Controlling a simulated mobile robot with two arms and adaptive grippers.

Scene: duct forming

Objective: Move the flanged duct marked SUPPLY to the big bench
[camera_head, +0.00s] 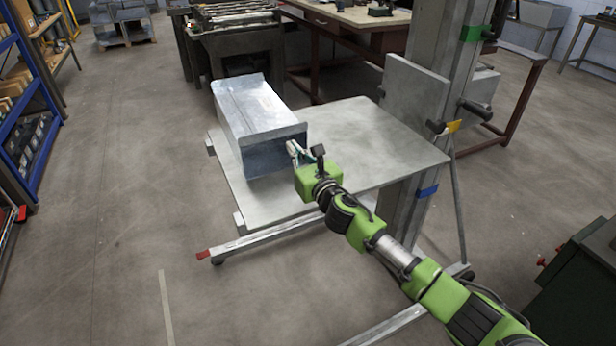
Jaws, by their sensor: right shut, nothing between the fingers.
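A flanged metal duct (254,112) lies on the left part of a grey lift platform (375,135), with raised flanges at its near and far ends. I cannot read any SUPPLY marking on it. My right gripper (305,150) is shut and empty, close to the duct's near end; I cannot tell whether it touches. Its arm comes in from the lower right, over the platform's front edge. A large wooden-topped bench (350,18) stands at the back, partly cut off by the top edge and partly behind the lift mast. My left gripper is out of view.
The lift mast (436,60) rises at the platform's right, and its legs (270,238) reach out at floor level. Blue shelving (35,110) stands at left, a machine (235,45) behind the duct, and a dark green cabinet (580,285) at lower right. The left floor is open.

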